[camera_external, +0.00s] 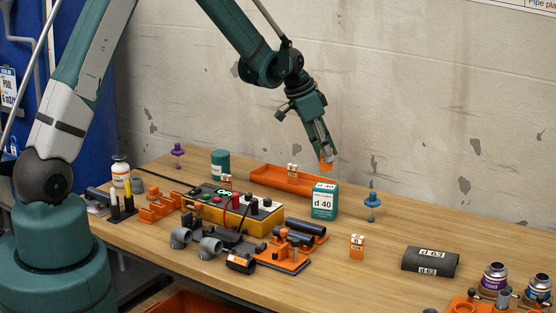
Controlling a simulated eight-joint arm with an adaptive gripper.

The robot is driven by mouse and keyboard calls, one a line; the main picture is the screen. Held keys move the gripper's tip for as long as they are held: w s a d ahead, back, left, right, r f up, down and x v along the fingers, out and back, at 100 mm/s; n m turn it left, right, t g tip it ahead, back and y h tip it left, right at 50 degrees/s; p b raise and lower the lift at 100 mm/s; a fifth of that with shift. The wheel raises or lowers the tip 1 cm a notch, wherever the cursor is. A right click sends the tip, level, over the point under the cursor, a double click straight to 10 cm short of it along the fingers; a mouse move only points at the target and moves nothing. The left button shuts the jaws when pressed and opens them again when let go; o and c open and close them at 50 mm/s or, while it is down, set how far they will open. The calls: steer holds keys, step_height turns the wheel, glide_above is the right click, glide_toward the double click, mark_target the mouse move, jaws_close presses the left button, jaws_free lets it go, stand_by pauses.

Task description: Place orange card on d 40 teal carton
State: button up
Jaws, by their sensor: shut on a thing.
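My gripper (321,148) is in the air above the table, a little above and behind the teal carton. It is shut on a small orange card (326,163), which hangs at the fingertips. The teal carton (324,206), with a white label reading "d 40", stands upright on the table below the gripper. The card and the carton are apart. The card's face and any print on it are too small to read.
An orange tray (262,177) lies behind the carton. A yellow-and-grey device (262,226) with cables stands to its left. A blue pin-shaped piece (372,202), a small orange box (357,246) and a dark "d 63" sleeve (430,262) are to the right. Table between them is clear.

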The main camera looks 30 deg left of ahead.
mark_target(326, 166)
steer(key=shift+f, duration=0.35)
steer(key=shift+f, duration=0.1)
steer(key=shift+f, duration=1.8)
steer(key=shift+f, duration=0.15)
steer(key=o, duration=0.7)
steer(key=shift+r, duration=0.2)
steer(key=v, duration=1.2)
